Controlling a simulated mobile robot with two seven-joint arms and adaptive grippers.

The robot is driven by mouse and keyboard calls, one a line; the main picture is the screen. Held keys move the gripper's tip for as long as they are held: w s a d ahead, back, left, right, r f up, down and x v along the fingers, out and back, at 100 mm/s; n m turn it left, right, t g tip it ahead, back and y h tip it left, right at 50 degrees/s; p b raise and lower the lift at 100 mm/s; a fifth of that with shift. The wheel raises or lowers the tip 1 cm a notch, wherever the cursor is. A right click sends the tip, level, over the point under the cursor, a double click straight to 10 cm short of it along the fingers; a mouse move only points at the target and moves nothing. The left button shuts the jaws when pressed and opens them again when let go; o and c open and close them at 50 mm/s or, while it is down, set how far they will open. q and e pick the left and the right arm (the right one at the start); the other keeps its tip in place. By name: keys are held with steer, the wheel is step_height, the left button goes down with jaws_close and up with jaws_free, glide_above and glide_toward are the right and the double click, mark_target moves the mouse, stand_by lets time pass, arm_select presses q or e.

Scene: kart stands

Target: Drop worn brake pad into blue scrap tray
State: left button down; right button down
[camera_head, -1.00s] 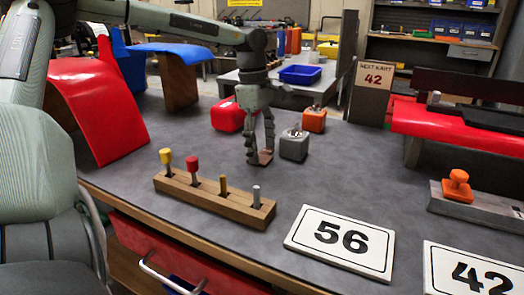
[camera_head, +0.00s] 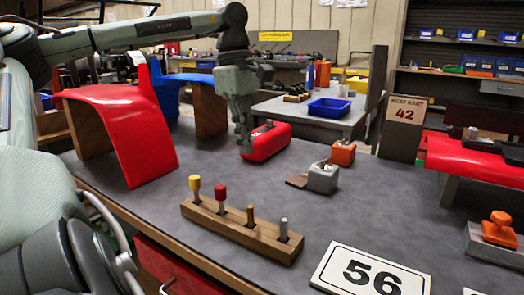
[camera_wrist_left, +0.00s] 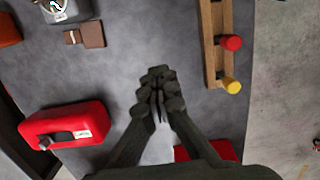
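A small brown pad (camera_head: 297,181), which looks like the worn brake pad, lies flat on the grey bench top, just left of a grey block (camera_head: 322,179). The pad also shows in the left wrist view (camera_wrist_left: 90,35), at the upper left. The blue tray (camera_head: 329,107) sits on a separate table behind the bench. My left gripper (camera_head: 246,150) is above the bench, in front of the red case and left of the pad, apart from it. In the left wrist view its fingers (camera_wrist_left: 158,82) are together with nothing between them. My right gripper is out of view.
A red case (camera_head: 268,141) and an orange block (camera_head: 343,153) stand near the pad. A wooden rack (camera_head: 240,230) with several pegs is at the front. A red curved panel (camera_head: 125,130) stands left. A "56" plate (camera_head: 372,275) lies front right. The bench centre is clear.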

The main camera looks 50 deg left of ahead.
arm_select(q)
steer(key=shift+s+a+r, duration=0.15)
steer(key=shift+s+r, duration=0.1)
steer(key=shift+s, duration=0.25)
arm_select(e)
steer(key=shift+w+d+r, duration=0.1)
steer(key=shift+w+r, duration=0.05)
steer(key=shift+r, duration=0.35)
arm_select(q)
steer(key=shift+c, duration=2.3)
jaws_free()
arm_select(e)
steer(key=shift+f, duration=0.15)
